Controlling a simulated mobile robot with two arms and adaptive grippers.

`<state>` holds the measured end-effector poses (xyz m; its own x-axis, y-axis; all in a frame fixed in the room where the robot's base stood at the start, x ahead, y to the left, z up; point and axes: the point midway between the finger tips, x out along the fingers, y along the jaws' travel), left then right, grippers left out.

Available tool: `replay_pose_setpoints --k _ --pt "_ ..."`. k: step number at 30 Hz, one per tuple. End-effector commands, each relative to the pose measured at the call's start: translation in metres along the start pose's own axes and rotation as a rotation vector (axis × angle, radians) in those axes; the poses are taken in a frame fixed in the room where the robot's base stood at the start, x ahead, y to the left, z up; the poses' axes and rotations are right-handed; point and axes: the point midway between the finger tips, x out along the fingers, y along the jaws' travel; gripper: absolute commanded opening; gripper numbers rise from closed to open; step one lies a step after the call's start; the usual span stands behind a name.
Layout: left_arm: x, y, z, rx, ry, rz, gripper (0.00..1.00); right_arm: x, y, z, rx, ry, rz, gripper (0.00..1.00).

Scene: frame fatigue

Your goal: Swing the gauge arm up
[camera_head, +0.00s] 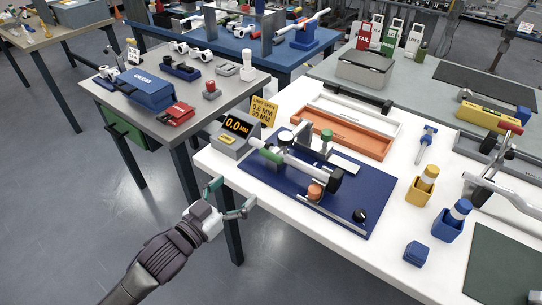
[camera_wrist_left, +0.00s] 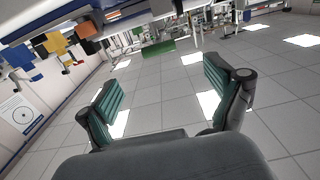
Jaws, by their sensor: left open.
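My left gripper (camera_head: 236,193) is open and empty, beside the near left edge of the white table (camera_head: 212,162). In the left wrist view its green-padded fingers (camera_wrist_left: 165,95) are spread, with only floor between them. On the table's blue mat (camera_head: 288,196) stands a fixture with a pale tube (camera_head: 306,168), a green part (camera_head: 270,155) and an orange knob (camera_head: 315,191). A slim metal bar (camera_head: 328,211) lies low along the mat's near side, by a black knob (camera_head: 360,215). I cannot tell for sure which part is the gauge arm. My right gripper is not in view.
A digital readout (camera_head: 236,127) showing 0.0 stands left of the mat, with a yellow sign (camera_head: 263,111) behind. An orange tray (camera_head: 345,133) lies behind the fixture. Yellow (camera_head: 421,187) and blue (camera_head: 449,222) holders stand to the right.

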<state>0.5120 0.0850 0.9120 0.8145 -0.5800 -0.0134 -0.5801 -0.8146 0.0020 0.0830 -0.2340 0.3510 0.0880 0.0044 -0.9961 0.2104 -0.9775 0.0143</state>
Motion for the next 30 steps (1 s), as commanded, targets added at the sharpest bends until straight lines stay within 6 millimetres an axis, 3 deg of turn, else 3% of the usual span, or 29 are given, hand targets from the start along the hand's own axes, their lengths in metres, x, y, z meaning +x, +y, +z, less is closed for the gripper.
replay_pose_setpoints --k 5,21,30 --pt "0.015 0.004 -0.01 0.0 0.017 0.011 0.92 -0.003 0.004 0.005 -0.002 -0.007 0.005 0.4" --pt "0.12 0.005 -0.011 0.002 0.015 0.01 0.92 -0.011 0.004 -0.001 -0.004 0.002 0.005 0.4" --pt "0.137 0.005 -0.009 0.002 0.013 0.01 0.92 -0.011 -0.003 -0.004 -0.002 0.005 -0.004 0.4"
